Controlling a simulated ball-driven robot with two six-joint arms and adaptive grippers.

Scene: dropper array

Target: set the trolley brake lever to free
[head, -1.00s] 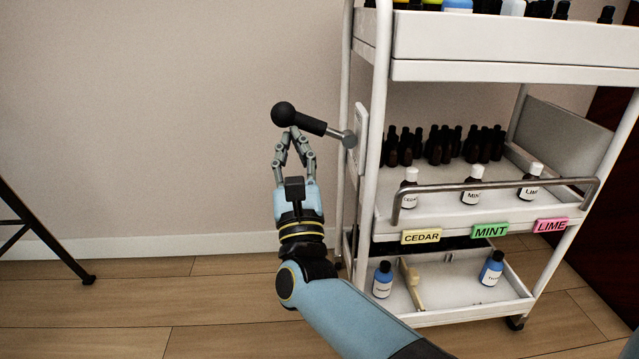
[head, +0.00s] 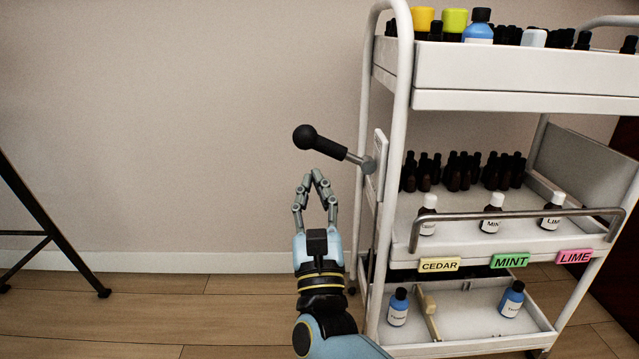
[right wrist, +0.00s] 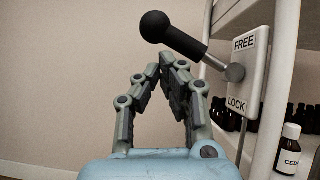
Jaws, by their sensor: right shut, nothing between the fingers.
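The trolley brake lever (head: 330,149) has a black handle with a ball knob and a metal stem on the trolley's left side. It slants up and to the left from its pivot. In the right wrist view, the lever (right wrist: 182,40) joins a white plate (right wrist: 247,75) marked FREE at the top and LOCK at the bottom; the handle points up, away from LOCK. My right gripper (head: 315,174) is shut and empty just below the handle, with a small gap in the head view. The fingertips (right wrist: 168,64) also show below the handle. My left gripper is not in view.
The white trolley (head: 520,90) holds dark bottles and labelled bottles on its shelves, with a front rail (head: 520,215) and CEDAR, MINT and LIME tags. A dark stand leg (head: 50,225) is at far left. Open floor and plain wall lie left of the lever.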

